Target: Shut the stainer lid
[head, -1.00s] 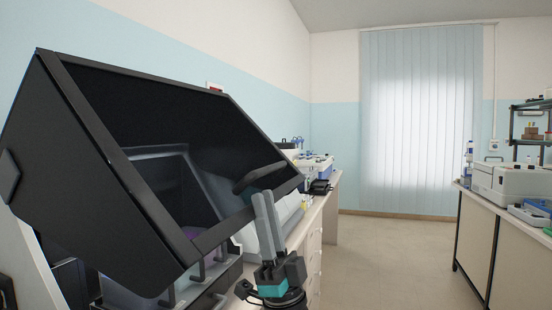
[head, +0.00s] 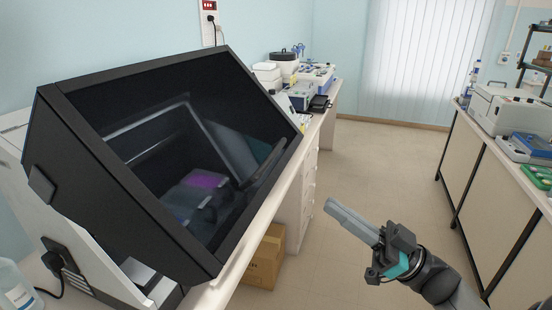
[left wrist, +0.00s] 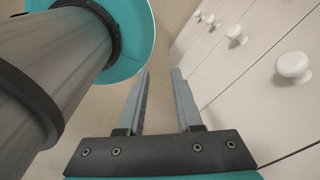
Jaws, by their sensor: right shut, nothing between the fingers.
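The stainer lid (head: 118,172) is a black frame with a dark see-through pane, at the left of the head view. It covers the front of the white stainer body (head: 78,262), and a purple patch and trays show dimly through the pane. I cannot tell whether its lower edge rests fully down. A dark handle bar (head: 262,165) runs along the lid's right side. My right gripper (head: 330,206) is shut and empty, apart from the lid, to its right over the floor. My left gripper (left wrist: 161,72) shows only in the left wrist view, open and empty, beside white drawer fronts.
The bench (head: 262,222) carries the stainer and lab equipment farther back. A cardboard box (head: 266,258) stands on the floor below it. Another bench (head: 480,170) with instruments stands at the right. The aisle floor between is clear.

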